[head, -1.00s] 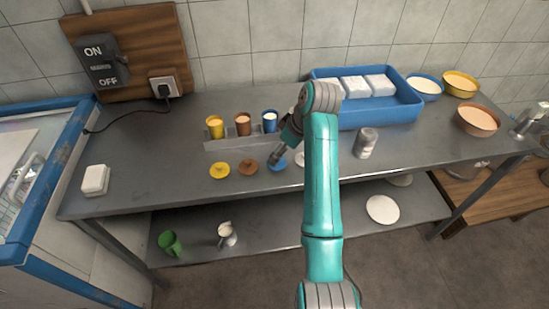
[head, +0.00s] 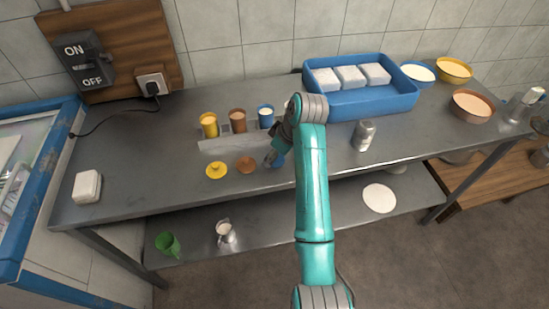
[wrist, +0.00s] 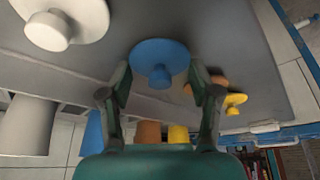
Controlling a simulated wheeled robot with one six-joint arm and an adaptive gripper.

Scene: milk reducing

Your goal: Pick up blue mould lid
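The blue mould lid (wrist: 158,53), a round disc with a knob, lies on the metal table. In the wrist view its knob (wrist: 160,76) sits between the two spread fingers of my gripper (wrist: 162,78), with gaps on both sides. The blue mould (head: 266,116) stands behind, filled with something pale, beside the brown mould (head: 238,121) and the yellow mould (head: 209,125).
The brown lid (head: 246,165) and yellow lid (head: 216,170) lie left of my gripper. A white lid (wrist: 66,28) lies on the other side. A metal shaker (head: 363,135) and a blue crate (head: 365,103) stand right. The table's front left is mostly clear.

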